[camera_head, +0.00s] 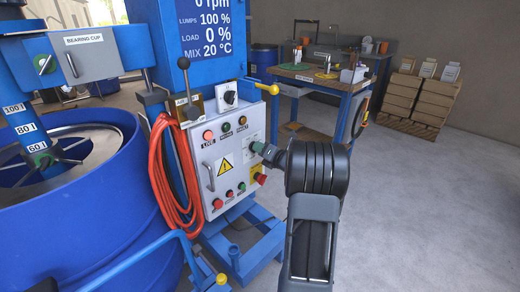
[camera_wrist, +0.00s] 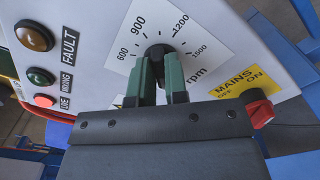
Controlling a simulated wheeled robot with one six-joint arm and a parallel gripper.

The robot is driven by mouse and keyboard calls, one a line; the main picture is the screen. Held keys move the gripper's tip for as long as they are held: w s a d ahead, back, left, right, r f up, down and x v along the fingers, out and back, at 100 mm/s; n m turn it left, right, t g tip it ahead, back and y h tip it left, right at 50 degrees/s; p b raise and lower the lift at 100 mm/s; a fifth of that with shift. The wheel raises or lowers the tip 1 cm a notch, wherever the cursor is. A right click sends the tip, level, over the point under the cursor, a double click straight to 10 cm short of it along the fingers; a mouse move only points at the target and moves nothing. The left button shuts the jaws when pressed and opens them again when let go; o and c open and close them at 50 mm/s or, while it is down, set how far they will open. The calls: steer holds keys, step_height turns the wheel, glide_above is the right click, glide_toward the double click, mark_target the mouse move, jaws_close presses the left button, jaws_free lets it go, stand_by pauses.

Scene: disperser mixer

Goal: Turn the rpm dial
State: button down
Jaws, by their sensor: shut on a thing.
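The rpm dial (camera_wrist: 158,52) is a black knob on a white scale plate marked from 600 to 1500 rpm, seen in the wrist view. My gripper (camera_wrist: 160,68) has its two green fingers shut on the dial, one on each side. In the head view my gripper (camera_head: 262,149) reaches the right part of the grey control panel (camera_head: 217,170), and the dial is hidden behind the fingers. The display (camera_head: 207,22) above the panel reads 0 rpm.
The red-and-yellow mains switch (camera_wrist: 258,106) sits close to the right of my gripper. An orange hose (camera_head: 165,180) hangs beside the panel, and a blue vat (camera_head: 75,235) stands left. Open floor lies to the right.

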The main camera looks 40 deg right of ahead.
steer(key=shift+f+m+p, duration=0.2)
steer(key=shift+m+p, duration=1.6)
steer(key=shift+m, duration=3.45)
steer(key=shift+f+m+p, duration=0.2)
steer(key=shift+m+p, duration=1.55)
steer(key=shift+m, duration=3.5)
steer(key=c, duration=1.1)
jaws_free()
steer(key=shift+c, duration=0.2)
